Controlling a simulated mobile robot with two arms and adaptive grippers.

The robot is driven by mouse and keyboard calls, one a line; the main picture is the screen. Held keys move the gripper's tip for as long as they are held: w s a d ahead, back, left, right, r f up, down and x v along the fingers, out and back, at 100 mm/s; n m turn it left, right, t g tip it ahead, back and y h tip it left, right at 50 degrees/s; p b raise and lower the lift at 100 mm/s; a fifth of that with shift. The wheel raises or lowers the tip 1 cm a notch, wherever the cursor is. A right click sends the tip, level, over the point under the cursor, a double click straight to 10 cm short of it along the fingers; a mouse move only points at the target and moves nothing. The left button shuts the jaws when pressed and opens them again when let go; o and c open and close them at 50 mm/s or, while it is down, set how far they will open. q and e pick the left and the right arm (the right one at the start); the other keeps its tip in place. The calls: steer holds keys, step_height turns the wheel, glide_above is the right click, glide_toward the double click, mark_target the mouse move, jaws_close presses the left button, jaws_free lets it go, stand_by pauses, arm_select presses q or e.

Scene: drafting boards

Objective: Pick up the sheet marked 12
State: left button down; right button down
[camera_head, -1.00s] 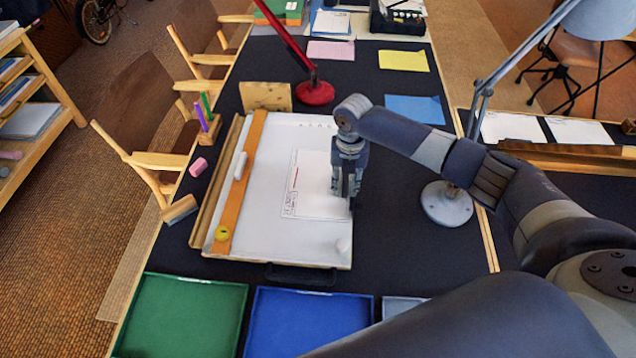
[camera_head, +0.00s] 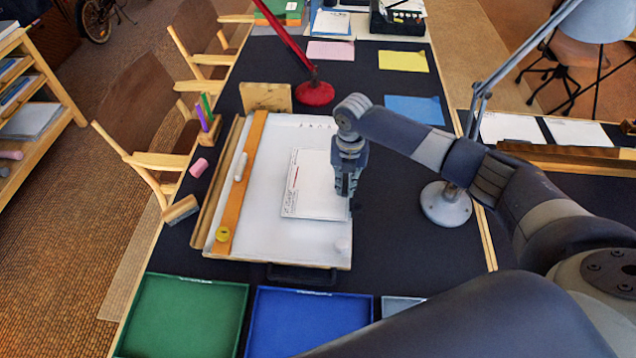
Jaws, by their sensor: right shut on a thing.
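A white sheet (camera_head: 312,192) with a red line and small marks along its left edge is over the drafting board (camera_head: 290,240). Its marking is too small to read, so I cannot tell whether it is the sheet marked 12. My right gripper (camera_head: 346,192) is shut on the sheet's right edge. The sheet's near edge looks slightly raised from the board. My left gripper is not in view.
A red lamp base (camera_head: 315,94) stands behind, a grey lamp base (camera_head: 446,204) at right. Green (camera_head: 243,325) and blue (camera_head: 367,312) trays lie in front.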

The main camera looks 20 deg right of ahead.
steer(key=shift+r+p, duration=0.3)
steer(key=shift+r, duration=0.1)
steer(key=r+p, duration=0.3)
steer(key=r, duration=0.1)
steer(key=a+r+p, duration=0.1)
steer(key=r+p, duration=0.1)
steer(key=shift+w+p, duration=0.2)
steer(key=shift+p, duration=0.1)
steer(key=shift+f, duration=0.1)
